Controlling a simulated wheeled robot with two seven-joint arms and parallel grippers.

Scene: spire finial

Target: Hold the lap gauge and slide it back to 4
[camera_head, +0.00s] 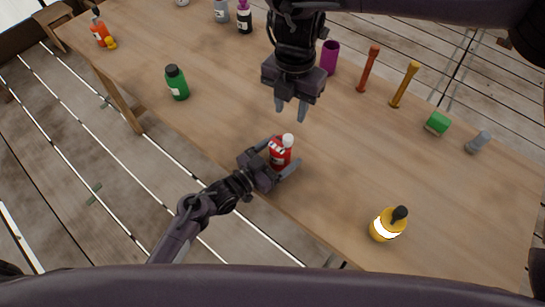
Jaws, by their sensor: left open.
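No object that I can tell to be a lap gauge shows in the head view, and no scale or figure 4 can be read. My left gripper (280,156) is at the table's near edge. Its fingers are apart, one on each side of a red bottle (280,154) with a white top. The bottle stands upright; whether a finger touches it I cannot tell. My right gripper (291,111) is above the table, beyond the red bottle, fingers pointing down and apart, with nothing between them.
The wooden table (350,150) holds a green bottle (177,84) at left and a yellow bottle (387,225) at near right. A purple cup (330,57), two upright tools (405,85), a green block (437,123) and a grey item (478,142) line the far side.

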